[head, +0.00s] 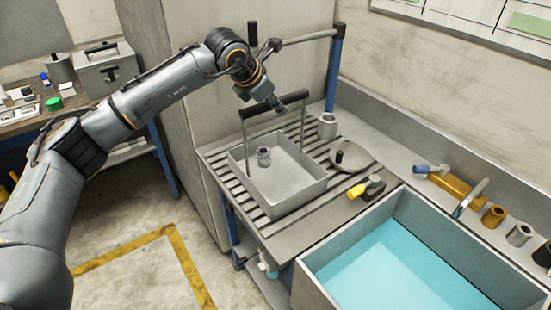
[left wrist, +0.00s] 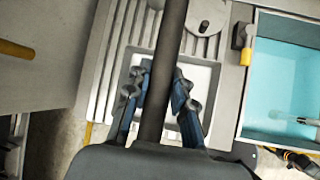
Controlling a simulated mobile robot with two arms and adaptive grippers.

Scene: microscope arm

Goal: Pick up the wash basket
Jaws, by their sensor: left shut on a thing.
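The wash basket (head: 300,192) is a shallow grey rectangular tray with an upright handle frame and a dark top bar. It is level over the slatted drainboard; I cannot tell whether it touches the slats. A small grey threaded metal part (head: 264,157) stands inside it. My left gripper (head: 273,104) comes from above and is shut on the handle's top bar. In the left wrist view the dark bar (left wrist: 172,45) runs between the blue-sided fingers of my left gripper (left wrist: 157,82), with the pale basket floor (left wrist: 203,78) below. My right gripper is not shown.
The slatted drainboard (head: 222,166) also carries a grey cup (head: 327,126), a round lidded dish (head: 353,160) and a yellow-handled tool (head: 367,187). A water-filled sink (head: 400,262) adjoins at the right. A blue post and hose (head: 334,65) stand behind. Open floor lies left.

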